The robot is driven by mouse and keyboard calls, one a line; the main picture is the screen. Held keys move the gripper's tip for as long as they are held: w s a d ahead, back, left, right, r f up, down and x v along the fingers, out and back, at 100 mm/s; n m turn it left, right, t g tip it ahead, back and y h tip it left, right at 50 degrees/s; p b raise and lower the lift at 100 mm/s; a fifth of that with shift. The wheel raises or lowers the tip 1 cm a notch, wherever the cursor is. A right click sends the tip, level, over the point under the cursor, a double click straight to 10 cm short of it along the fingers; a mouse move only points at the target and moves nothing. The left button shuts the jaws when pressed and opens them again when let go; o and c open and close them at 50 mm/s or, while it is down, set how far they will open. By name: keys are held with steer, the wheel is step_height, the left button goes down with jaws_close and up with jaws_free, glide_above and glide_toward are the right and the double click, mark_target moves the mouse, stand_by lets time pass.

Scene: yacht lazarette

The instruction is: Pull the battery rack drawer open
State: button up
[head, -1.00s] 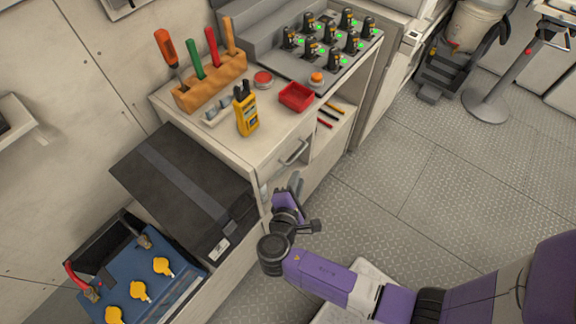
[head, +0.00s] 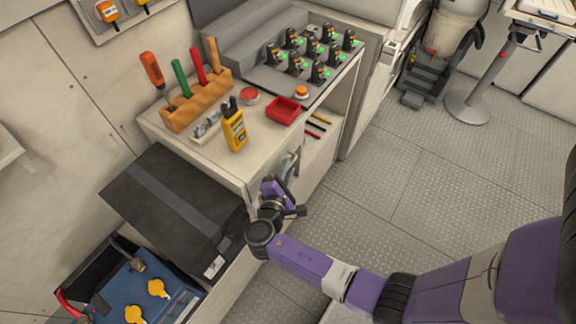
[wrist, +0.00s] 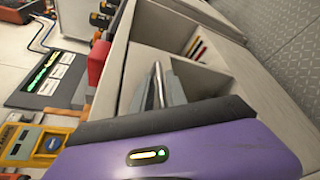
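The drawer front (head: 262,186) is a pale panel under the worktop of the cabinet, and it looks closed. Its metal bar handle (head: 294,158) is largely covered by my gripper. My gripper (head: 289,168) is at the handle, on the aisle side of the drawer front. In the wrist view the grey fingers (wrist: 163,92) point toward the cabinet, with a bright metal strip beside them that looks like the handle. I cannot tell whether the fingers are closed around it.
A battery box (head: 140,285) with yellow caps and a black lid (head: 170,205) stand left of the drawer. An open shelf (head: 318,135) with pens is to its right. On the worktop are a yellow meter (head: 234,128) and a red tray (head: 283,110).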

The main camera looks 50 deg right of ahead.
steer(key=shift+w+d+f, duration=0.15)
steer(key=shift+d, duration=0.35)
jaws_close()
stand_by(1.2)
